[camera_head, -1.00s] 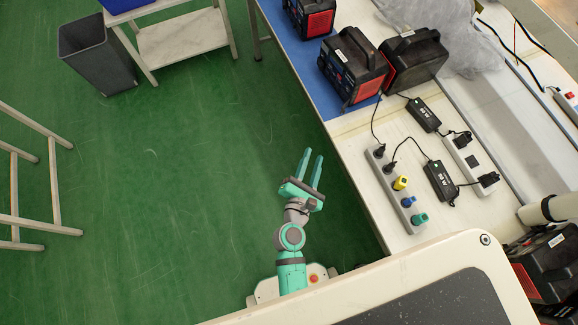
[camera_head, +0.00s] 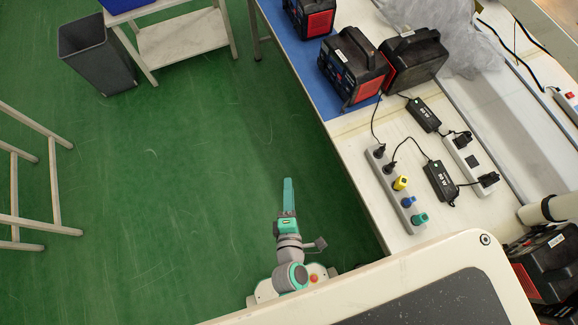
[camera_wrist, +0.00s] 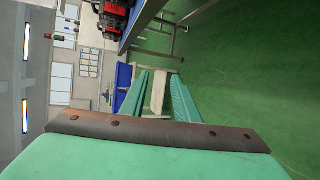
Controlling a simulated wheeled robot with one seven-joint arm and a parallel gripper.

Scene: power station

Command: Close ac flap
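Black and red power stations stand on the workbench in the head view: one at the front (camera_head: 345,72), one beside it (camera_head: 415,62), and one farther back (camera_head: 312,18). No AC flap can be made out on any of them at this size. My gripper (camera_head: 288,182) is over the green floor, left of the bench and well apart from the stations. One finger hides the other there. In the wrist view my gripper (camera_wrist: 159,76) has two teal fingers apart with nothing between them. A red and black unit (camera_wrist: 112,15) shows at that view's top.
The bench (camera_head: 405,130) carries a power strip with coloured plugs (camera_head: 397,188), black adapters (camera_head: 440,180) and cables. A grey bin (camera_head: 97,58) and a small table (camera_head: 182,40) stand at back left. The floor between is clear.

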